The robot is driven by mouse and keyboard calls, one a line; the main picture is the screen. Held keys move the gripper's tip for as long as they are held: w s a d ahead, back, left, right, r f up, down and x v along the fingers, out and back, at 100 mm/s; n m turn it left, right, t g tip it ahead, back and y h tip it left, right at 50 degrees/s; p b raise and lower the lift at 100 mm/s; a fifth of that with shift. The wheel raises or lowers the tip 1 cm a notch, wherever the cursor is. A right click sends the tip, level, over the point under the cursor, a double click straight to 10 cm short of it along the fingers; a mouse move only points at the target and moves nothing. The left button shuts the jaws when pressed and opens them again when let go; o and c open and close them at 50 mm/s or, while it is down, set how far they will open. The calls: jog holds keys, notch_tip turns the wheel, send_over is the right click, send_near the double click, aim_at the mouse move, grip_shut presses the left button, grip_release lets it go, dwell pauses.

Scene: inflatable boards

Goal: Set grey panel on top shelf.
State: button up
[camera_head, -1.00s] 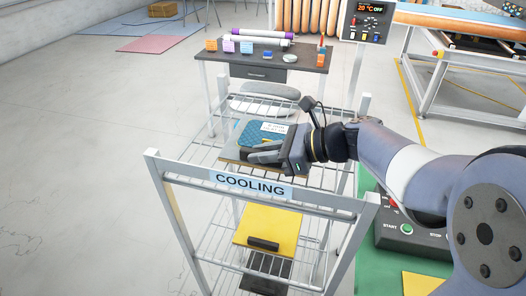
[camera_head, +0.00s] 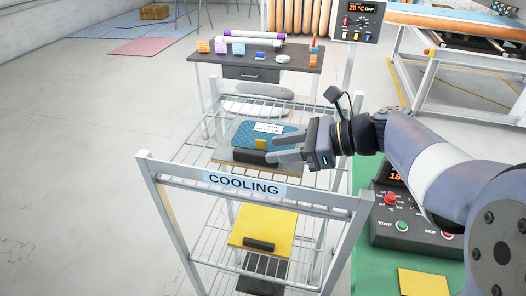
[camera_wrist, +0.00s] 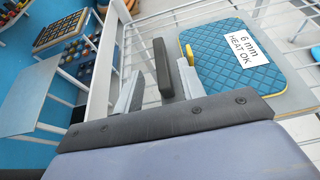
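The grey panel (camera_head: 226,159) lies flat on the top shelf of the cooling rack (camera_head: 300,194), with a blue quilted pad (camera_head: 248,134) on it. The pad has a white "6 mm HEAT OK" label and a yellow tab. The panel's black handle (camera_head: 252,157) faces the rack's front. My gripper (camera_head: 276,148) is open and empty, just right of the handle in the head view. In the wrist view, the handle (camera_wrist: 162,68) shows between the spread fingers (camera_wrist: 157,86), without visible grip on it. The grey panel also shows there (camera_wrist: 300,97), mostly covered by the pad.
A yellow panel (camera_head: 262,226) with a black handle lies on the shelf below, and a dark panel (camera_head: 262,273) lies lower. A control box (camera_head: 409,220) stands on the green surface at right. A dark table (camera_head: 262,66) with small items stands behind the rack. Floor at left is clear.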

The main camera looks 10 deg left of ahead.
aim_at(253, 152)
jog(key=v, duration=0.6)
jog(key=p+x, duration=0.1)
jog(key=x, duration=1.1)
jog(key=shift+a+r, duration=0.1)
jog(key=shift+w+r, duration=0.1)
jog(key=shift+r, duration=0.95)
jog(key=shift+f, duration=0.1)
